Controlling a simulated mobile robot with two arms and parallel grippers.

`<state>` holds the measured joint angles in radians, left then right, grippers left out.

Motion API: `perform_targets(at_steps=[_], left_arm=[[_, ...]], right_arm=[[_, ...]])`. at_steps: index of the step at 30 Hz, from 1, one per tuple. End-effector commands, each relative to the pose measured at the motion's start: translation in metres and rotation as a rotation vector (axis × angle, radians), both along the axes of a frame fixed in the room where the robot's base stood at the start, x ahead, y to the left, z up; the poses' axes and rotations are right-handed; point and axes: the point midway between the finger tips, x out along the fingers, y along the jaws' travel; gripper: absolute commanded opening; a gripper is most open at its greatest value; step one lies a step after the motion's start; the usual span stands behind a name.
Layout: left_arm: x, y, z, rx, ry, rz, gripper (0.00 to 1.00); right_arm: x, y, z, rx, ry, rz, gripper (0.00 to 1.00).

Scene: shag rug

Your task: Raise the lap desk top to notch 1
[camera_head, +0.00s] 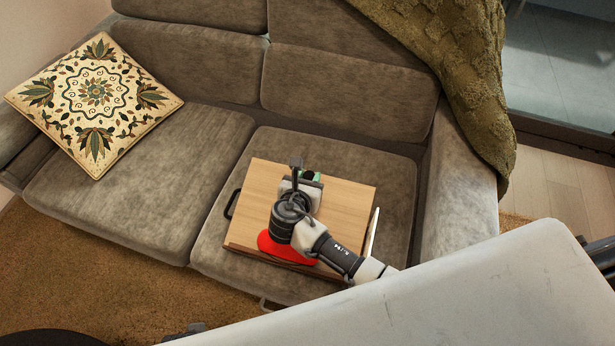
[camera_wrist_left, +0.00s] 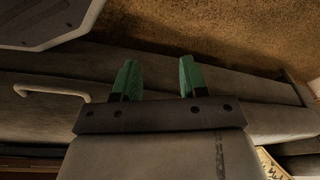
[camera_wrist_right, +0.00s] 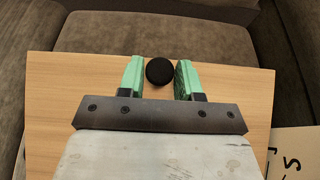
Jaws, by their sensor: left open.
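The lap desk (camera_head: 346,196), with a light wood top, lies on the right sofa cushion. A black handle (camera_head: 231,204) sticks out on its left side. Its top also fills the right wrist view (camera_wrist_right: 60,95). My right gripper (camera_head: 309,177) is over the top, partly hidden by its own wrist. In the right wrist view its green fingers (camera_wrist_right: 159,78) stand on either side of a round black knob (camera_wrist_right: 159,71). Whether they press on it I cannot tell. My left gripper (camera_wrist_left: 158,72) is open and empty, pointing at the sofa's lower front and rug.
A red flat piece (camera_head: 281,248) shows at the desk's near edge. A pale panel (camera_wrist_right: 293,150) with black lettering is beside the desk. A patterned pillow (camera_head: 93,104) lies on the left cushion (camera_head: 170,165). A green throw (camera_head: 455,60) covers the right armrest. Brown rug (camera_head: 60,270) is in front.

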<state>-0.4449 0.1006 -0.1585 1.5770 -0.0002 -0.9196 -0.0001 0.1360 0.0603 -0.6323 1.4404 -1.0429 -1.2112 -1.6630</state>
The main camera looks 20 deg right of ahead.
Motion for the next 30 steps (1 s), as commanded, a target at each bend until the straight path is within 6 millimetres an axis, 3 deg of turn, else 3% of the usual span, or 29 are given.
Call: perform_targets(at_steps=[1, 6, 13, 24, 30], left_arm=[[0.0, 0.0, 0.0, 0.0, 0.001, 0.0, 0.43], [0.0, 0.0, 0.0, 0.001, 0.001, 0.0, 0.43], [0.0, 0.0, 0.001, -0.001, -0.003, 0.0, 0.43], [-0.043, 0.006, -0.054, 0.005, 0.041, -0.009, 0.43], [-0.065, 0.01, -0.073, 0.006, 0.055, -0.012, 0.43]], right_arm=[[0.0, 0.0, 0.0, 0.0, 0.0, 0.0, 0.27], [0.0, 0.0, 0.0, 0.0, 0.0, 0.0, 0.01], [-0.001, 0.001, 0.001, 0.001, 0.001, 0.0, 0.0], [-0.006, 0.004, 0.012, 0.001, 0.002, 0.0, 0.0], [-0.008, 0.006, 0.014, 0.003, 0.003, 0.001, 0.0]])
